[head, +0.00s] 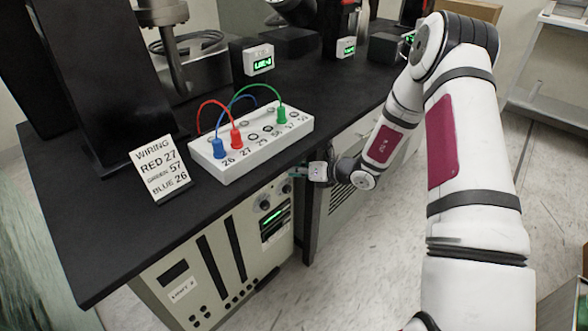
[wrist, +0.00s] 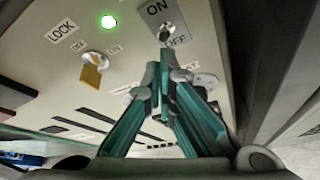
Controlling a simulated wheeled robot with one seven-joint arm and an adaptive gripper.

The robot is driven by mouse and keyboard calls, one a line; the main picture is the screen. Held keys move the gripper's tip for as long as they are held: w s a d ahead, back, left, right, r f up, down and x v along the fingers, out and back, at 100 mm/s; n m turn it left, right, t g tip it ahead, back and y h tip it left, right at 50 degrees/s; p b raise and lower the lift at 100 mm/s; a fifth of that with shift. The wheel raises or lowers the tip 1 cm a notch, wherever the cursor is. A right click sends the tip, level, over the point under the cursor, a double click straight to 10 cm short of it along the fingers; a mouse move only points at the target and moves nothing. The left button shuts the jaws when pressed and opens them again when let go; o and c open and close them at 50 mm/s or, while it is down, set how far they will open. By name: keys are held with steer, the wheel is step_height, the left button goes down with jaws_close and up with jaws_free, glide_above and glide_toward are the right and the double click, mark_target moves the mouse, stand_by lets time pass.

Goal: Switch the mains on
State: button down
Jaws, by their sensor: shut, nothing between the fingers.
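The grey mains cabinet (head: 215,260) stands under the black bench. In the wrist view its panel shows a small dark switch (wrist: 164,33) between an ON label (wrist: 157,8) and an OFF label (wrist: 176,42). Which way the switch lever lies I cannot tell. My gripper (wrist: 163,68) is shut and empty, its fingertips just below the switch; contact is unclear. In the head view my gripper (head: 296,173) is at the cabinet's upper right, under the bench edge. A LOCK switch with a yellow key (wrist: 92,76) sits to the left, below a lit green lamp (wrist: 109,21).
On the bench are a white socket box (head: 250,145) with red, blue and green leads and a wiring card (head: 160,167). Small green displays (head: 259,60) stand behind. The bench edge overhangs my gripper. The floor on the right is open.

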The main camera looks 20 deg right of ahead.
steer(key=shift+r+p, duration=0.5)
steer(key=shift+r, duration=0.3)
steer(key=shift+w, duration=0.1)
steer(key=shift+r, duration=0.1)
steer(key=s+d, duration=0.8)
steer(key=s, duration=0.2)
steer(key=shift+s, duration=0.25)
steer(key=shift+d, duration=0.1)
